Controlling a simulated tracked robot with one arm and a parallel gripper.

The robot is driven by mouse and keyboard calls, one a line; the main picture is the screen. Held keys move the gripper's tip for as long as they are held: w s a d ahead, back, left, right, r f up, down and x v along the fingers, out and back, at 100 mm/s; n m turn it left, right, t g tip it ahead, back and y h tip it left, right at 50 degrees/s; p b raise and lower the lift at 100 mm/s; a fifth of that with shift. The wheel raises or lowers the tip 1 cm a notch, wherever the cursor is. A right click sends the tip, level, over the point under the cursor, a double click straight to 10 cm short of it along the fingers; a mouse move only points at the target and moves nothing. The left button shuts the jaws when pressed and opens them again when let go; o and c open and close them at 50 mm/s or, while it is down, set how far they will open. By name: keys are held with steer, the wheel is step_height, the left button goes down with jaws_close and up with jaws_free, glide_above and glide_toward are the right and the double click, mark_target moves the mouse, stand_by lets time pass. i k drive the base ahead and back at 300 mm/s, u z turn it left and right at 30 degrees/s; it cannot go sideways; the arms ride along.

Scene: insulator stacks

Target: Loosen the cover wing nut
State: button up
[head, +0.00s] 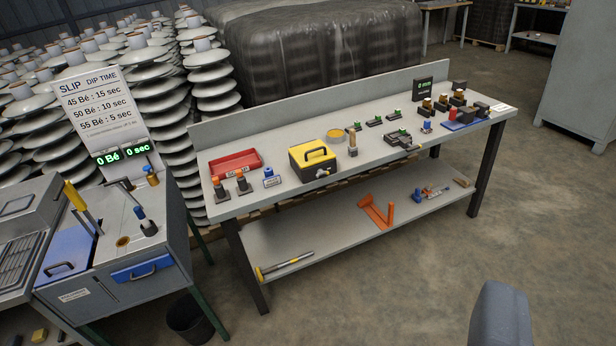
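A yellow box (299,171) with a black handle on its top stands near the front edge of the workbench, left of its middle. A small metallic piece (322,172) shows low at its front right. It may be a wing nut, but it is too small to tell. No other wing nut can be made out. My gripper's fingers are not in view. A grey rounded part at the lower right edge, apart from the bench, seems to be mine.
The workbench (240,205) also bears a red tray (235,163), small fixtures and a black display (431,90). Its lower shelf (320,238) holds an orange bracket (377,212). A dipping station (115,255) stands left. Insulator stacks (208,75) rise behind. The floor in front is clear.

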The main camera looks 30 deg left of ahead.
mark_target(321, 172)
steer(key=u, duration=0.3)
steer(key=k, duration=1.1)
steer(key=z, duration=0.35)
steer(key=i, duration=2.3)
steer(key=u, duration=0.15)
